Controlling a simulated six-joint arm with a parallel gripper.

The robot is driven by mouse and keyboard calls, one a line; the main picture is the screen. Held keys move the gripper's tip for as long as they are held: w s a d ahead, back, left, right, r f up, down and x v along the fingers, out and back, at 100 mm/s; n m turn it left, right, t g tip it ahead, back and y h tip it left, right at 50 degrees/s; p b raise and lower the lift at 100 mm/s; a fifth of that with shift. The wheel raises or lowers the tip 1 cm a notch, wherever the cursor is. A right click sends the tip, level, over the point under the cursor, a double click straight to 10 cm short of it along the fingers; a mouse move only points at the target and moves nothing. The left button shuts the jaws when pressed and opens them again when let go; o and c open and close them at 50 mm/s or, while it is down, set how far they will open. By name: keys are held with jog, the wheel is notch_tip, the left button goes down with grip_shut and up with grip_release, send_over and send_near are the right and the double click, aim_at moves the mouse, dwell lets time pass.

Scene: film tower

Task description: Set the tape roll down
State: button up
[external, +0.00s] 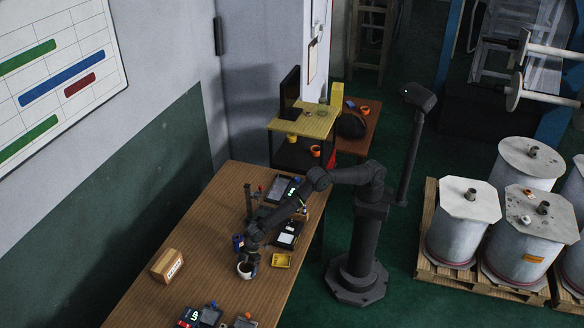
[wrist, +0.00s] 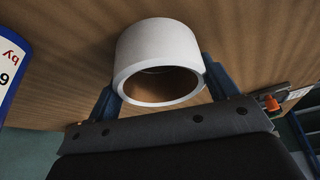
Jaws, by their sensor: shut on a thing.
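The tape roll (wrist: 155,48) is white outside with a brown inner core. In the wrist view it sits between the two blue-grey fingers of my gripper (wrist: 162,88), which are shut on its sides. In the external view the small white roll (external: 244,270) is at the lower end of my arm, over the front part of the wooden table (external: 215,225). My gripper (external: 250,260) partly hides it there. I cannot tell whether the roll touches the table or is held a little above it.
A cardboard box (external: 167,265) stands left of the roll. A yellow tray (external: 281,260) is close on its right, and a blue item (external: 238,243) is just behind. Dark trays (external: 288,235) lie farther right. Several small items (external: 210,316) lie at the front edge. Bare wood shows between the box and the roll.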

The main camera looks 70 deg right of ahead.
jog(key=o, duration=1)
jog(key=shift+f, duration=0.1)
jog(key=shift+r, duration=0.3)
jog(key=v, duration=1.2)
jog(key=shift+f, duration=0.2)
jog(key=x, duration=1.2)
jog(key=shift+r, duration=1.3)
jog(key=shift+f, duration=0.1)
